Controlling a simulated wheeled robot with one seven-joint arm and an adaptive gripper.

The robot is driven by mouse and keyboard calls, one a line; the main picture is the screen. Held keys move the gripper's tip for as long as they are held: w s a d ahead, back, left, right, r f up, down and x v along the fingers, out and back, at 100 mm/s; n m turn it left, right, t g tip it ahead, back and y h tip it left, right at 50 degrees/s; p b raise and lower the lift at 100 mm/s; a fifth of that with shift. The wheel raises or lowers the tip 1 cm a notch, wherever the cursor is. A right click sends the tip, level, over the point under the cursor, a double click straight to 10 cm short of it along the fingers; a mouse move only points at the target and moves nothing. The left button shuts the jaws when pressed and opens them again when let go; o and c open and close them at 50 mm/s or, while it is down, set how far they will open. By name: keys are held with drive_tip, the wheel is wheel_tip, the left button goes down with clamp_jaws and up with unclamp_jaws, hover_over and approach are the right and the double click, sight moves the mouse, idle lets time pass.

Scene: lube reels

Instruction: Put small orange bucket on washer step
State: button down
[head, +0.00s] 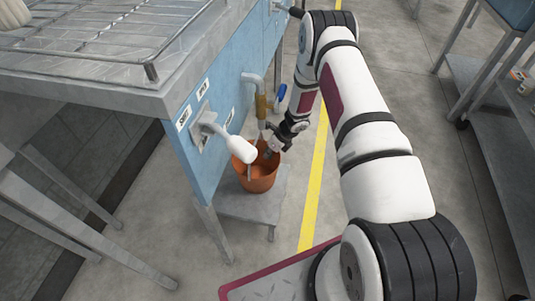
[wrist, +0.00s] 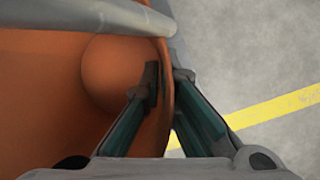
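The small orange bucket (head: 258,181) is upright at the grey washer step (head: 262,207) in the head view, on it or just above it; I cannot tell whether its base touches. My gripper (head: 273,146) reaches down to the bucket's back right rim. In the wrist view, the bucket (wrist: 40,110) fills the left side. My gripper (wrist: 168,78) has one finger inside the bucket and one outside, drawn close together on the rim wall. The bucket's underside is hidden.
The blue washer panel (head: 204,165) stands left of the step. A white spout (head: 240,149) overhangs the bucket's left side, and a bent pipe (head: 259,95) is behind. A metal bench (head: 488,110) stands far right.

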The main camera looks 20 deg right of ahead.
drive_tip(key=c, duration=1.8)
unclamp_jaws()
drive_tip(key=p+v, duration=0.4)
drive_tip(key=v, duration=0.8)
drive_tip(key=shift+r, duration=0.1)
